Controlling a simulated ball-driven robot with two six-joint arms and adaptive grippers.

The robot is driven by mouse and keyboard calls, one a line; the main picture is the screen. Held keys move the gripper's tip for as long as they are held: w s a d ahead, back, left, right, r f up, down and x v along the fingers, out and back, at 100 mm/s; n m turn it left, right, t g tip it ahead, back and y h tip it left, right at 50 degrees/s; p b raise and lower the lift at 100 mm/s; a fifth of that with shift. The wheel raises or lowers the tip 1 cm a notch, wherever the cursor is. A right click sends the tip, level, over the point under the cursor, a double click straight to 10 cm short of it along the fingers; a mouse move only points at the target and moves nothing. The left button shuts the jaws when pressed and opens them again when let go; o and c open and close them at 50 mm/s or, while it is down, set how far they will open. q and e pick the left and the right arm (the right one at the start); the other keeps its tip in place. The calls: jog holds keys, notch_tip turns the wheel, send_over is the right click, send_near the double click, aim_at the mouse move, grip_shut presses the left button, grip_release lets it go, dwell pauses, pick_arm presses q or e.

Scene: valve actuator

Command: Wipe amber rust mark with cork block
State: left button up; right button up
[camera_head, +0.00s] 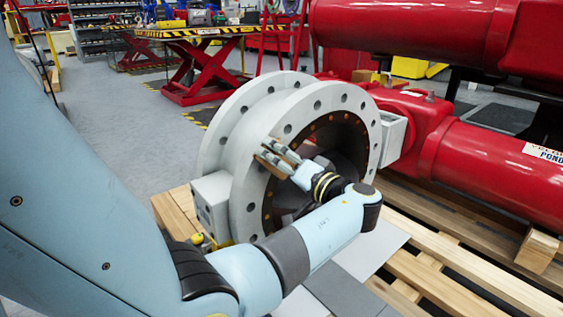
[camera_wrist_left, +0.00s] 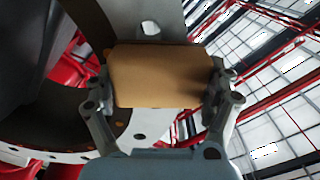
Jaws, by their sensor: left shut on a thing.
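My left gripper (camera_head: 277,152) is shut on the cork block (camera_wrist_left: 160,76), a tan, rounded slab held across both fingers in the left wrist view. In the head view the block (camera_head: 268,160) shows only as small brown edges at the fingertips. It is at the front flange face of the big grey valve body (camera_head: 243,195), left of the dark bore. I cannot tell whether it touches the face. No amber rust mark can be made out clearly; the block and fingers hide part of the flange. My right gripper is not in view.
The valve stands on a wooden pallet (camera_head: 440,285) with grey plates (camera_head: 345,285) in front. Large red cylinders (camera_head: 500,165) are close on the right. A red lift table (camera_head: 195,60) stands behind. The grey floor (camera_head: 130,130) at the left is mostly clear.

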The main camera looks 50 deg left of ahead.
aim_at(286, 127)
pick_arm(q)
jog(key=shift+a, duration=0.45)
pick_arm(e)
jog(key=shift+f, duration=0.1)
pick_arm(q)
jog(key=shift+w+r, duration=0.15)
jog(key=shift+w+d+r, duration=0.25)
jog(key=shift+w+r, duration=0.95)
jog(key=shift+w, duration=0.05)
jog(key=shift+w+r+b, duration=0.45)
jog(key=shift+w+r, duration=0.8)
jog(key=shift+a, duration=0.1)
jog(key=shift+s+a+f+b, duration=0.1)
jog(key=shift+s+f+b, duration=0.3)
jog(key=shift+s+f, duration=1)
jog(key=shift+s+a+f+b, duration=0.15)
jog(key=shift+s+f+b, duration=0.2)
jog(key=shift+s+f, duration=0.85)
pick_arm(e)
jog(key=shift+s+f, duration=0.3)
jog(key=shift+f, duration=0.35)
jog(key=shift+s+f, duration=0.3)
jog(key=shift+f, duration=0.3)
